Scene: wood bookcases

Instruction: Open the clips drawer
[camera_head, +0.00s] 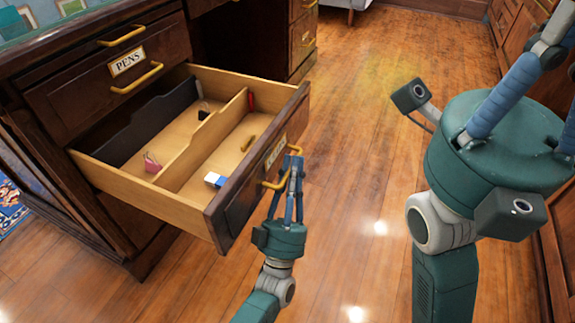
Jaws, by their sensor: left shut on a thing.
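The drawer (232,200) is pulled well out of the wooden desk. The label on its front is seen at a steep angle and partly hidden by my fingers, so I cannot read it surely. My left gripper (289,172) is shut on its brass handle (270,184), in front of the drawer face. Inside are a dark divider, a wooden divider (205,138), a pink item (151,163), a blue and white block (214,180), a small brown item (247,143) and a red item (251,102). My right gripper is large at the right, its fingertips out of view.
A closed drawer labelled PENS (127,62) is above the open one, with another brass handle higher up. More cabinet drawers stand behind and at the right edge. The wood floor (350,150) between them is clear. A blue rug (10,205) lies at the left.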

